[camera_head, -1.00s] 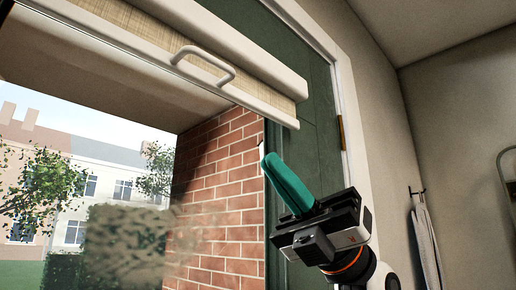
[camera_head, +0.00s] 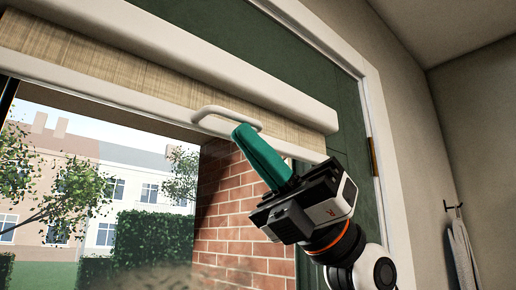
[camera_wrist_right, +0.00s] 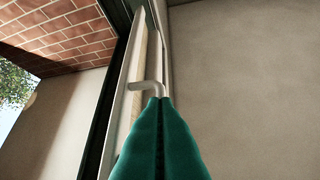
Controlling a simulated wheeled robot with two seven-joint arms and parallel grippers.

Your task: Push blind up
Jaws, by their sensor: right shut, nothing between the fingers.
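The blind is a beige woven cloth (camera_head: 120,70) under a white top casing, with a pale bottom rail (camera_head: 85,88) along its lower edge. A white loop handle (camera_head: 208,110) sits on the rail; it also shows in the right wrist view (camera_wrist_right: 147,86). My right gripper (camera_head: 240,131) has teal fingers, shut and empty. Its tips are at the handle's right part, just below it in the head view. In the wrist view, the handle's bent end is right at the fingertips; I cannot tell whether they touch. My left gripper is not in view.
The opening below the blind shows a brick reveal (camera_head: 226,205), a hedge and houses outside. A green frame with white trim (camera_head: 383,140) stands right of the blind, close to my right arm. A towel (camera_head: 463,255) hangs on a hook at far right.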

